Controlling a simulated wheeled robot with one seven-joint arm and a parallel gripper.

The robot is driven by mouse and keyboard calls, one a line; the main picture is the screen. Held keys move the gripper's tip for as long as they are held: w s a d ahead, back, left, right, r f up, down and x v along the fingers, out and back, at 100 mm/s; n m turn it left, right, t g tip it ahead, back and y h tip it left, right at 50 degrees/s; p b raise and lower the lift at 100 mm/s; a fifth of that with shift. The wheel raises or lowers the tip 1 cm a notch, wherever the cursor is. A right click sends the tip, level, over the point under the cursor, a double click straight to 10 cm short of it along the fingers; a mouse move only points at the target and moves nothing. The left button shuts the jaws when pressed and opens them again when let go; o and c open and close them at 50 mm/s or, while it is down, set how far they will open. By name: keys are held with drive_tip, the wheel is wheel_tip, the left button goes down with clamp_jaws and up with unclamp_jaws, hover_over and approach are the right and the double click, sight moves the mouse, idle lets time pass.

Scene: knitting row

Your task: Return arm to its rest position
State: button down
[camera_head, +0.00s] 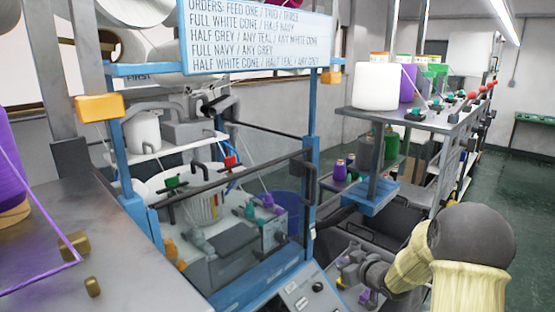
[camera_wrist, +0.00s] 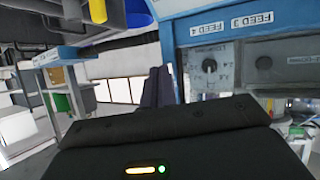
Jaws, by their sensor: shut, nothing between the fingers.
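My gripper (camera_wrist: 157,87) shows in the wrist view as two dark fingers standing close together beyond the black gripper body, with nothing between them. The blue-framed machine's feed panel (camera_wrist: 230,65), with a dial and labels FEED 3 and FEED 4, is beside the fingers in that view. In the head view my bent arm fills the lower right, in front of the machine's right side. The fingers cannot be made out clearly there.
The knitting machine (camera_head: 315,195) stands in the middle, under an orders sign (camera_head: 258,38). A grey shelf (camera_head: 400,115) at the right bears a white cone (camera_head: 376,87) and a purple cone (camera_head: 408,84). A metal table (camera_head: 100,228) is at lower left. Green floor (camera_head: 520,185) is open at far right.

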drive_tip(key=s+a+m+g+h, duration=0.2)
drive_tip(key=s+g, duration=0.2)
drive_tip(key=s, duration=1.1)
drive_tip(key=s+a+m+g+h, duration=0.2)
drive_tip(key=s+g, duration=0.3)
drive_tip(key=s, duration=1)
drive_tip(key=shift+a+m+h, duration=0.2)
drive_tip(key=shift+m+h, duration=0.3)
drive_tip(key=shift+m, duration=0.3)
drive_tip(key=shift+f, duration=0.1)
drive_tip(key=shift+s+a, duration=0.1)
